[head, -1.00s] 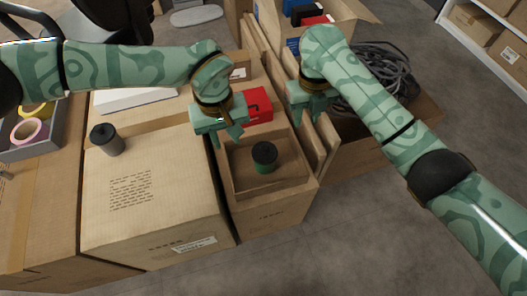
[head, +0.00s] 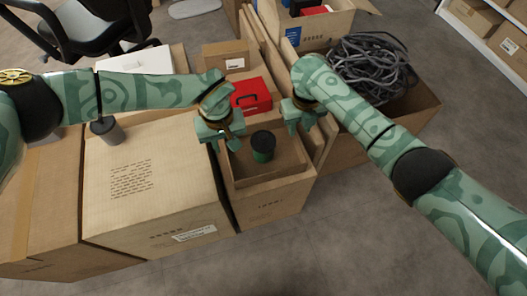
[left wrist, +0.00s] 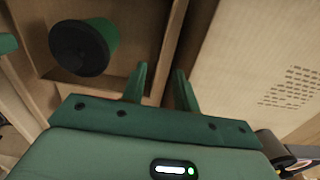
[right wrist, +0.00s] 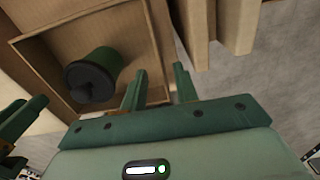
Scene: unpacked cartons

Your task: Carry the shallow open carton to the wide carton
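The shallow open carton (head: 288,165) sits right of the wide carton, with a dark-lidded green container (head: 263,146) inside it. The wide carton (head: 180,175) is large and closed, with printed text on top. My left gripper (head: 227,145) is at the shallow carton's left wall. In the left wrist view its open fingers (left wrist: 160,80) stand either side of that wall. My right gripper (head: 301,130) is at the right wall. In the right wrist view its open fingers (right wrist: 160,80) stand either side of the wall. Finger contact with the walls cannot be told.
A grey can (head: 107,130) stands on the wide carton's far left corner. A red box (head: 251,96) lies just behind the shallow carton. Flat cardboard panels stand close on the right, beside a carton of dark cables (head: 372,68). Floor in front is clear.

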